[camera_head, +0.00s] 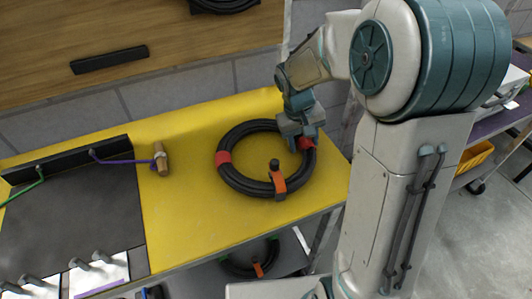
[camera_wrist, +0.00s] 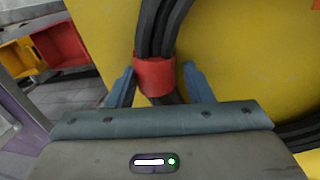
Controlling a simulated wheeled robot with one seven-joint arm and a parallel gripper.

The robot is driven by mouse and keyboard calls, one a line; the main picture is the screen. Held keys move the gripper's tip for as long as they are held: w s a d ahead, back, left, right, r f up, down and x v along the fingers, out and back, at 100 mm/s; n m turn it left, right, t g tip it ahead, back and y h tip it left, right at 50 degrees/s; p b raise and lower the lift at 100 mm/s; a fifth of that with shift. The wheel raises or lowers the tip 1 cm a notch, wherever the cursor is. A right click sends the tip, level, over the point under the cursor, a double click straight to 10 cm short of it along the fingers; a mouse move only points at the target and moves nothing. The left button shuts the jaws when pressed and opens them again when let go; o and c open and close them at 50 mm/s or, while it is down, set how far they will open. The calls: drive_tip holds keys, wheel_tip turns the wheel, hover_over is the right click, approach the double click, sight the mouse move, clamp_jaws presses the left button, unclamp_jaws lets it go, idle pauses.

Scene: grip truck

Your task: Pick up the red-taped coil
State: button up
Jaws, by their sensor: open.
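The red-taped coil (camera_head: 233,181) is a thick black ring of cable lying flat on the yellow table top (camera_head: 190,222). It has red tape bands at its left and right sides and an orange clamp with a dark knob (camera_head: 277,180) at its front. My gripper (camera_head: 304,138) is over the coil's right side, at the right red band. In the wrist view the red band (camera_wrist: 154,76) lies between my two open fingers (camera_wrist: 160,86), with a gap visible on each side. The coil (camera_wrist: 160,25) runs up from it.
A black tray (camera_head: 85,215) with hooks is at the far left. Another coil with an orange clamp (camera_head: 258,268) is on a lower shelf. Yellow and red bins (camera_wrist: 62,42) stand beyond the table edge.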

clamp_jaws()
drive_tip(key=shift+r, duration=0.1)
drive_tip(key=shift+r, duration=0.15)
